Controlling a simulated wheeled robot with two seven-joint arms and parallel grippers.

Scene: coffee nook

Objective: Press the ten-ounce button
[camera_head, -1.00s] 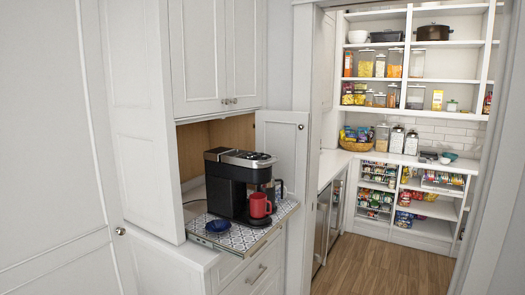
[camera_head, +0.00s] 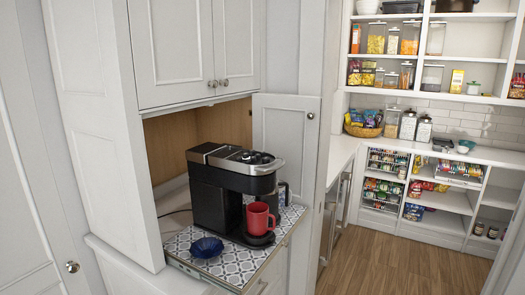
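A black coffee maker (camera_head: 215,195) with a silver top (camera_head: 240,158) stands on a patterned pull-out tray (camera_head: 203,262) in an open cabinet nook. A red mug (camera_head: 258,217) sits on its drip base, under the brewing head. The buttons on the top are too small to read, so I cannot pick out the ten-ounce one. Neither of my grippers is in view.
A dark blue bowl (camera_head: 206,247) is on the tray left of the machine. A cabinet door (camera_head: 286,140) stands open behind it to the right. A pantry with stocked shelves (camera_head: 435,65) lies beyond. The wood floor (camera_head: 390,262) is clear.

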